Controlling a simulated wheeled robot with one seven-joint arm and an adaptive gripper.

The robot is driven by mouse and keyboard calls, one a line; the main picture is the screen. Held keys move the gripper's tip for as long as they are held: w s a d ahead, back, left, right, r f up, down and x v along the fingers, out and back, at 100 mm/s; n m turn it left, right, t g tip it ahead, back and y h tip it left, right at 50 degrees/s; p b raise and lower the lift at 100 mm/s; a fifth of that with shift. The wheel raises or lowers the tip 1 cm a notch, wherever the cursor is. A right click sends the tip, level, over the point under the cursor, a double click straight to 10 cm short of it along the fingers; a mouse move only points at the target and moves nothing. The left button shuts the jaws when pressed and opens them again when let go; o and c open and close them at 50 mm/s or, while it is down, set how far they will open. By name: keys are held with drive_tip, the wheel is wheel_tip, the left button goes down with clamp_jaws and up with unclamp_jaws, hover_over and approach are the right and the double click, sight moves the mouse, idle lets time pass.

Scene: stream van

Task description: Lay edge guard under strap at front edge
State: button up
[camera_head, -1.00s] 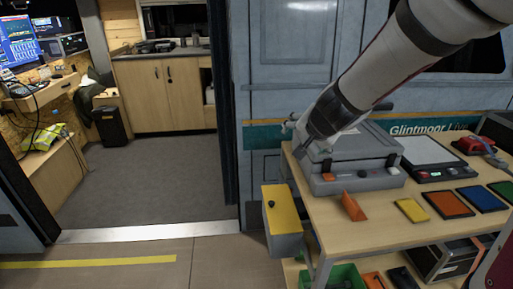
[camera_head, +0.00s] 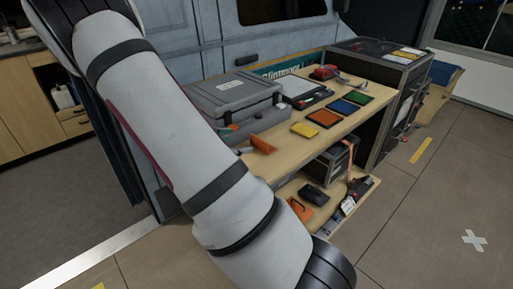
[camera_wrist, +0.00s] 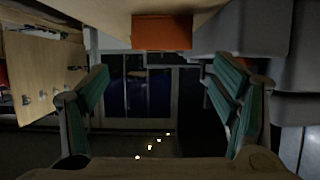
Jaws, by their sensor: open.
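An orange angled piece (camera_head: 262,144), which looks like the edge guard, stands on the bench top near its front edge. In the wrist view an orange block (camera_wrist: 162,32), apparently the same piece, is ahead of and between my fingers at the top. My gripper (camera_wrist: 165,88) is open, its two green-padded fingers wide apart with nothing between them. In the head view my arm mostly hides it, with only small parts showing left of the orange piece. An orange strap (camera_head: 348,158) runs down the front of a dark case (camera_head: 329,166) on the lower shelf.
A grey hard case (camera_head: 232,98) stands behind the orange piece on the bench (camera_head: 290,150). Yellow (camera_head: 304,130), orange, blue and green pads lie to its right. The lower shelf also holds an orange piece (camera_head: 298,210) and a black item (camera_head: 314,194).

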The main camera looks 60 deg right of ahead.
sight(258, 138)
drive_tip(key=x, duration=0.4)
drive_tip(key=shift+d+f, duration=0.2)
drive_tip(key=shift+d, duration=0.05)
drive_tip(key=shift+r+b+x, duration=0.15)
drive_tip(key=shift+b+x, duration=0.15)
drive_tip(key=shift+x, duration=1.3)
drive_tip(key=shift+r+b+x, duration=0.15)
drive_tip(key=shift+b+x, duration=0.1)
drive_tip(key=shift+x, duration=1.4)
drive_tip(key=shift+d, duration=0.1)
drive_tip(key=c, duration=0.9)
drive_tip(key=shift+r, duration=0.15)
drive_tip(key=shift+c, duration=0.2)
